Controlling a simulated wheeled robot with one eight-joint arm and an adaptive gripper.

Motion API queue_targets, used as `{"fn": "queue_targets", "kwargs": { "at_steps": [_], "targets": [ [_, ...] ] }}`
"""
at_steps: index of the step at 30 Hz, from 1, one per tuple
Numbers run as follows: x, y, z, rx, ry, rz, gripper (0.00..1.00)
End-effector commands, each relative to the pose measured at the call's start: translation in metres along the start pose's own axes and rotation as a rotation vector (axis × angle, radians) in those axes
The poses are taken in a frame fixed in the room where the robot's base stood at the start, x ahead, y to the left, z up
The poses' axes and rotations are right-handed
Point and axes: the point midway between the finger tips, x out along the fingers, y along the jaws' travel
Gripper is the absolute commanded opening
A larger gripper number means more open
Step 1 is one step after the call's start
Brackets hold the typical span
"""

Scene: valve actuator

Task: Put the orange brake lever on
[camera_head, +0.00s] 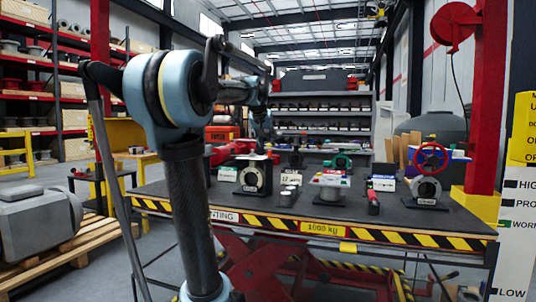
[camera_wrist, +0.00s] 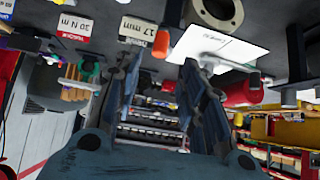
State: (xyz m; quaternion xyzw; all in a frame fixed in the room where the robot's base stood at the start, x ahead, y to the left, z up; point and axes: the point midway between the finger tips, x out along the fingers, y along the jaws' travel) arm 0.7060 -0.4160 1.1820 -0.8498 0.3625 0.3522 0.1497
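The wrist view is upside down. In it my gripper (camera_wrist: 160,75) has its two blue fingers spread apart, with nothing visible between their tips except the background. A small orange piece (camera_wrist: 161,45) shows near the fingertips; I cannot tell whether it is the brake lever. In the head view my gripper (camera_head: 262,128) is beyond the arm, above the back of the table, small and partly hidden. A flanged valve body (camera_head: 252,177) stands on the table below it. Another valve with a red handwheel (camera_head: 431,158) stands at the right. No orange lever shows clearly in the head view.
The dark lift table (camera_head: 400,212) has a striped front edge. Labelled blocks, small cylinders (camera_head: 289,194) and a red-handled tool (camera_head: 373,202) stand on it. A red post (camera_head: 484,110) rises at the right. A grey motor (camera_head: 35,222) lies on a pallet at the left. The table's front strip is clear.

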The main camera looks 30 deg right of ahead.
Motion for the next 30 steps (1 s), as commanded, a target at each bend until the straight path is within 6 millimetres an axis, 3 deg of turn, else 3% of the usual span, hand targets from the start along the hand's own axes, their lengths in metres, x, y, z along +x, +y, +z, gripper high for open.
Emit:
{"fn": "queue_targets", "kwargs": {
  "at_steps": [9, 15, 27, 28, 30],
  "targets": [
    [0.054, 0.0, 0.0, 0.0, 0.0, 0.0, 0.38],
    [0.075, 0.0, 0.0, 0.0, 0.0, -0.001, 0.38],
    [0.082, 0.0, 0.0, 0.0, 0.0, 0.0, 0.38],
    [0.082, 0.0, 0.0, 0.0, 0.0, 0.0, 0.35],
    [0.082, 0.0, 0.0, 0.0, 0.0, 0.0, 0.2]
  ]
}}
